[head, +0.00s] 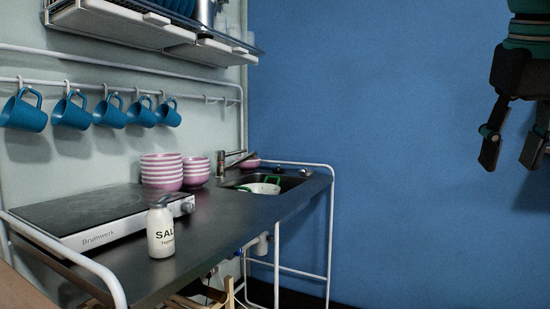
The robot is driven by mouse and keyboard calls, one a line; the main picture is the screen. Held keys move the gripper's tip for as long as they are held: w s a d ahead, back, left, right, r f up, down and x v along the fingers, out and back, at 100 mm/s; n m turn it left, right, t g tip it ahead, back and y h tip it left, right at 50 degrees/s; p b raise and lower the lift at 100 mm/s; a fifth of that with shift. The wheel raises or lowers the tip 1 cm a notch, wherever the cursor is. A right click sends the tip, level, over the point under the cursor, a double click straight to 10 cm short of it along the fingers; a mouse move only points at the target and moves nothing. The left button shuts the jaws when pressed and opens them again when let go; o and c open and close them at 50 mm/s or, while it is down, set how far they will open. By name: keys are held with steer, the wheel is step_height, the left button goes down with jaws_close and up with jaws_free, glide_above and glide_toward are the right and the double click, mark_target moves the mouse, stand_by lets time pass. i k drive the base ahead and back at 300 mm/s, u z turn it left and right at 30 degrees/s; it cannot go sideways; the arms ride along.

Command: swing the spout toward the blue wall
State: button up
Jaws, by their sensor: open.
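The tap with its spout (236,154) stands at the back edge of the sink, small in the view. Its spout appears to reach to the right over the sink (293,183), but its exact angle is hard to tell. The blue wall (400,130) fills the right half, behind and beyond the sink end of the counter. My gripper (512,158) hangs at the upper right with its two fingers apart, open and empty. It is in front of the blue wall and well apart from the tap.
A salt bottle (160,232), a hob (90,215) and stacked pink-striped bowls (161,171) stand on the dark counter (225,215). A white rail (331,215) bounds the counter's right end. Blue mugs (72,111) hang behind. A dish rack shelf (150,25) is above.

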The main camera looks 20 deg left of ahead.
mark_target(253, 155)
steer(key=z, duration=0.15)
steer(key=i, duration=1.7)
steer(key=u, duration=0.3)
steer(key=i, duration=1.35)
steer(key=u, duration=1.7)
steer(key=i, duration=0.9)
steer(key=u, duration=0.85)
